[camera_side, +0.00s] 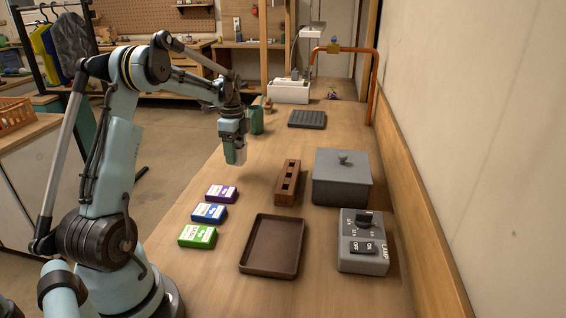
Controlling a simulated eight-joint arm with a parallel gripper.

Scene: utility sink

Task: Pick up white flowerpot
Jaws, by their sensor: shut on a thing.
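My gripper (235,154) hangs above the left part of the wooden counter. The pot sits between the fingers and is held clear of the counter top. The fingers hide much of it, so its full outline and tilt cannot be told.
Below are purple (221,193), blue (209,213) and green (197,236) boxes, and a brown tray (248,266). A slotted wooden block (287,184), lidded grey box (342,182) and switch box (362,258) stand right. A green container (257,120) is close behind my gripper.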

